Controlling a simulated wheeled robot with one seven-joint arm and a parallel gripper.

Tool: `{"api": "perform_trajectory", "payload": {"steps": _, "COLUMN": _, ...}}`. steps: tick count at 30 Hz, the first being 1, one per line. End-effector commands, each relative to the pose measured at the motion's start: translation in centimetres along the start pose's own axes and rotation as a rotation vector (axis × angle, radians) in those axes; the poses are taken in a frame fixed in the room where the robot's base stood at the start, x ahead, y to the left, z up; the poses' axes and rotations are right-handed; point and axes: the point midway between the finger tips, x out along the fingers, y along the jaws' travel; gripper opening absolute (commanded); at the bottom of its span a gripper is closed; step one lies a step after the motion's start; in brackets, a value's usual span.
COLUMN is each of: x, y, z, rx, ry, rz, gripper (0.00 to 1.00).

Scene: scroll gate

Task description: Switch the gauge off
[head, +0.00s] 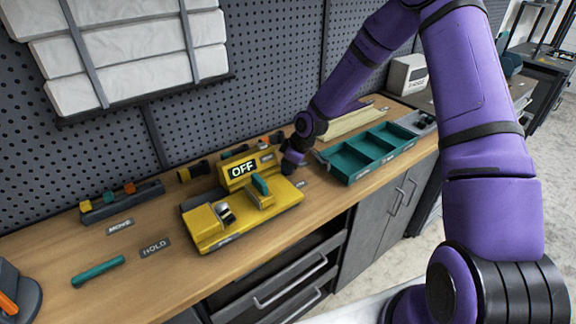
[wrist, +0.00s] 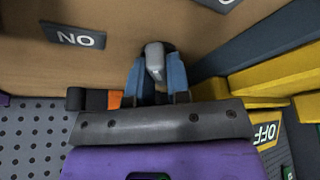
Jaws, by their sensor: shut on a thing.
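The yellow gauge unit (head: 207,228) sits on the bench, and its raised sign (head: 243,170) reads OFF. Part of the yellow unit shows at the right of the wrist view (wrist: 270,78), with the sign upside down. My gripper (head: 291,166) is at the right rear of the unit, pointing down. In the wrist view its blue fingers (wrist: 155,70) are shut on a small grey rounded piece (wrist: 154,52), perhaps a lever or knob. A dark label (wrist: 73,37) there reads ON upside down. The held piece's base is hidden.
A teal tray (head: 342,165) stands just right of my gripper. Dark cylinders and an orange piece lie behind the unit near the pegboard (head: 270,60). A teal bar (head: 97,271) and the HOLD label (head: 155,247) are at the left, with bare bench around them.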

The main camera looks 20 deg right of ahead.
Motion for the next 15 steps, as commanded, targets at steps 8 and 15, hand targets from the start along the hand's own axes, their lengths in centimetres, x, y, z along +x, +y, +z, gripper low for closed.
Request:
{"api": "perform_trajectory", "payload": {"steps": 8, "x": -0.05, "y": 0.03, "z": -0.06, "rx": 0.088, "ry": 0.0, "rz": 0.04, "gripper": 0.0}}
{"api": "perform_trajectory", "payload": {"steps": 15, "x": -0.03, "y": 0.04, "z": -0.05, "rx": 0.112, "ry": 0.001, "rz": 0.048, "gripper": 0.0}}
